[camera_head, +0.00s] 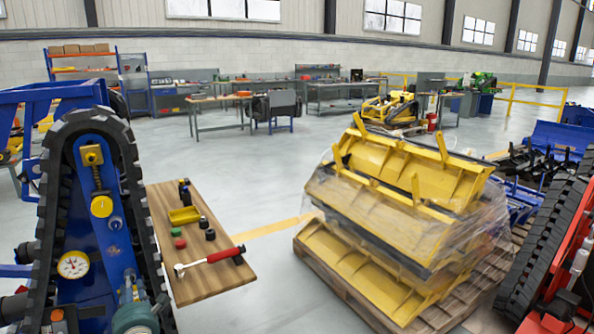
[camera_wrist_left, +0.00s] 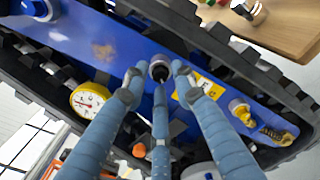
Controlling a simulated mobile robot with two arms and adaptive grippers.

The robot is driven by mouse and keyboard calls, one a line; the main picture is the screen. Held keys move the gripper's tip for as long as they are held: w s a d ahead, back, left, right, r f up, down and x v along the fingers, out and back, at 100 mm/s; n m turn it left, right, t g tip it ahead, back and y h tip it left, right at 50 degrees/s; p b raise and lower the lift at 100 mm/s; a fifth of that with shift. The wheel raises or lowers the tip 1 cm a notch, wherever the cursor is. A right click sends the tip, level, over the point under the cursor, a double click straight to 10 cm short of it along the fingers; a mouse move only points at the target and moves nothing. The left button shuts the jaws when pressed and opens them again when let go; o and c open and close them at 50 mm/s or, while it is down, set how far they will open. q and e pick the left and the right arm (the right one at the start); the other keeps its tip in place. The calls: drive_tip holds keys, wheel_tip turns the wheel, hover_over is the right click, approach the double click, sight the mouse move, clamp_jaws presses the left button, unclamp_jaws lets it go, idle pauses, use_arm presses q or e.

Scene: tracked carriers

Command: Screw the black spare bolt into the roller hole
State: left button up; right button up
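The tracked carrier's blue side frame (camera_head: 90,235) stands at the left in the head view, with black track around it. The frame also fills the middle of the left wrist view (camera_wrist_left: 110,45). My left gripper (camera_head: 128,290) is low in front of this frame. In the left wrist view its blue-grey fingers (camera_wrist_left: 157,72) reach around a small round black piece (camera_wrist_left: 159,67) with a dark centre, against the frame. I cannot tell whether this is the bolt's head or the roller hole, nor whether the fingers touch it. My right gripper is not in view.
A wooden bench (camera_head: 215,280) beside the track holds a red-handled ratchet (camera_head: 222,257), a yellow tray (camera_head: 184,215) and small black parts (camera_head: 204,222). A pressure gauge (camera_wrist_left: 88,101) is on the frame near the fingers. Wrapped yellow buckets (camera_head: 390,210) stand on a pallet at right.

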use_arm(q)
clamp_jaws()
drive_tip(key=m+p, duration=0.3)
drive_tip(key=m, duration=0.7)
drive_tip(key=shift+p, duration=0.35)
drive_tip(key=shift+d, duration=0.1)
